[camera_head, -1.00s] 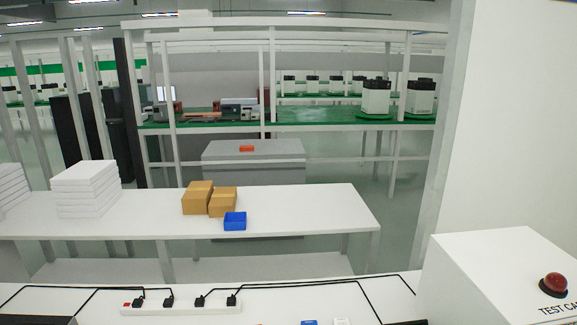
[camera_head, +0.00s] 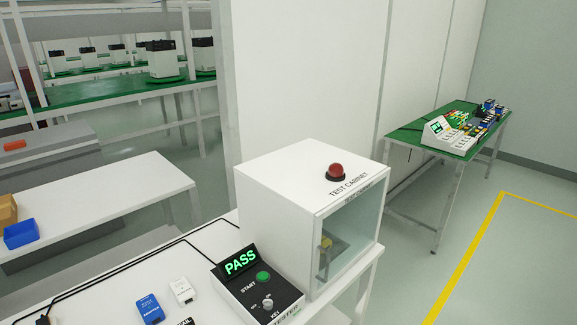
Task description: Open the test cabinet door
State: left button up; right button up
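The test cabinet (camera_head: 275,195) is a white box with a red dome on top and "TEST CABINET" lettering along its front top edge. It stands at the right end of the white bench. Its glass door (camera_head: 348,236) faces the lower right and looks shut. Through the glass a small yellow thing on a dark fixture shows inside; its details are unclear. Neither of my grippers is in view.
A black tester box (camera_head: 290,293) with a green "PASS" display stands against the cabinet's left side. A blue adaptor (camera_head: 150,309) and a white adaptor (camera_head: 183,291) lie left of it. A green-topped table (camera_head: 407,137) stands behind right. Floor right of the cabinet is clear.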

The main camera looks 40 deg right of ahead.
aim_at(315, 292)
jog(key=z, duration=1.7)
